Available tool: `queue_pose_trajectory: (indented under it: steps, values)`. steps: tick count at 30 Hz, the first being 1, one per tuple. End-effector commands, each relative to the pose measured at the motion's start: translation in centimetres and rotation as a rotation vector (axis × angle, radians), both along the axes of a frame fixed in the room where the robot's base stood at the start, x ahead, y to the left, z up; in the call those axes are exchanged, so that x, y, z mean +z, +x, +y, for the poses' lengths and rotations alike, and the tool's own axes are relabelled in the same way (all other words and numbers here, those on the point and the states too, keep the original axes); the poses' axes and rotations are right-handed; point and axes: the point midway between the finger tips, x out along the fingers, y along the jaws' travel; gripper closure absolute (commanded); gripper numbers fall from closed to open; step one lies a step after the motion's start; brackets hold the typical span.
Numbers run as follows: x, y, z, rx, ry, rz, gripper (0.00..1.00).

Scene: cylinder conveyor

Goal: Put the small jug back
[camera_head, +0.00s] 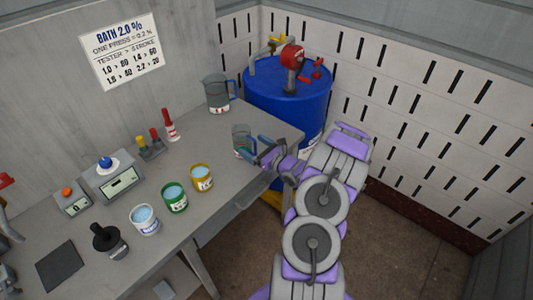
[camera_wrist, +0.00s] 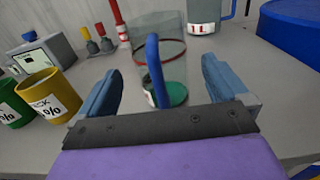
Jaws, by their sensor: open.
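The small jug (camera_head: 240,143) is clear with a blue handle and stands upright near the table's right edge. In the wrist view the small jug (camera_wrist: 174,52) shows a red ring and a little green at its bottom. My gripper (camera_head: 262,152) is beside it at the table edge. In the wrist view my gripper (camera_wrist: 160,78) is open, its two blue fingers apart, with the jug's blue handle between them in the picture. I cannot tell whether either finger touches the handle. A larger clear jug (camera_head: 218,93) with a blue handle stands behind, near the wall.
A blue drum (camera_head: 290,95) with a red pump (camera_head: 291,56) stands beyond the table. Yellow (camera_head: 202,178), green (camera_head: 175,197) and white (camera_head: 145,220) cups, a black pot (camera_head: 110,242) and a tester box (camera_head: 113,178) are on the table (camera_head: 195,232). A sign (camera_head: 119,50) hangs on the wall.

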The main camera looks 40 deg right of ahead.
Motion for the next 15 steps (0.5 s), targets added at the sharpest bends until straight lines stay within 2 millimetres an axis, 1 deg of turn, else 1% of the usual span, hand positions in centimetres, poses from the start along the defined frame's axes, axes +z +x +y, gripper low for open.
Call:
queue_pose_trajectory:
  steps: [1, 3, 9, 12, 15]
  values:
    - [0.3, -1.2, -0.2, -0.006, 0.003, -0.001, 0.00]
    - [0.4, -2.6, -0.3, -0.006, 0.001, -0.001, 0.00]
    - [0.3, -6.3, -0.3, -0.005, 0.001, -0.001, 0.00]
    - [0.2, -7.5, -0.4, -0.003, 0.000, 0.000, 0.00]
    - [0.1, -8.3, -0.5, -0.002, 0.000, 0.001, 0.00]
